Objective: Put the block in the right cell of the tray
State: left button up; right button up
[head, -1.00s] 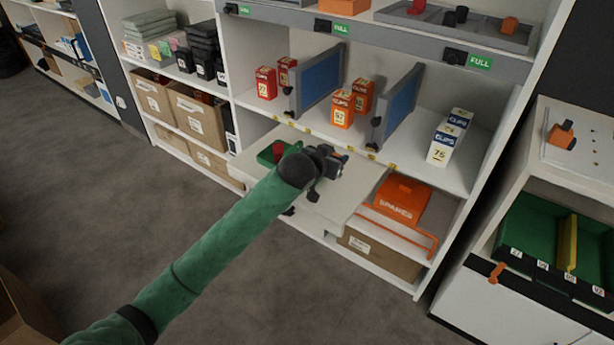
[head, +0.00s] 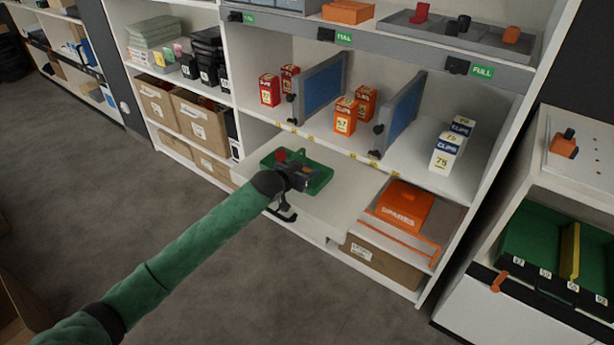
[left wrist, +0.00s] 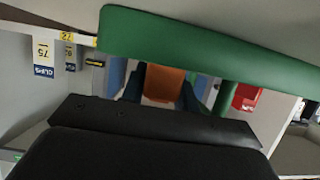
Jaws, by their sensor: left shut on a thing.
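The green tray (head: 319,185) lies on the pale pull-out shelf, partly hidden by my left arm. A red block (head: 281,155) is in its left part; it also shows in the left wrist view (left wrist: 246,97). My left gripper (head: 303,179) is over the right part of the tray. In the left wrist view its dark fingers are shut on an orange block (left wrist: 165,83). A green tray wall (left wrist: 190,45) crosses that view. I cannot tell whether the orange block touches the tray floor. My right gripper is not in view.
Behind the tray, the shelf holds red (head: 269,90), orange (head: 345,116) and white clip boxes (head: 446,152) between blue dividers (head: 401,112). An orange SPARES bin (head: 402,204) is at lower right. The pull-out shelf (head: 340,208) is bare right of the tray.

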pick_arm(q)
jog(key=shift+f, duration=1)
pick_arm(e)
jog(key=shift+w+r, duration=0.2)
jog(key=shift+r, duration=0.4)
pick_arm(q)
jog(key=shift+f, duration=0.1)
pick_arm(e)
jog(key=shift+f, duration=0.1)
pick_arm(q)
jog(key=o, duration=0.9)
jog(key=shift+o, duration=0.2)
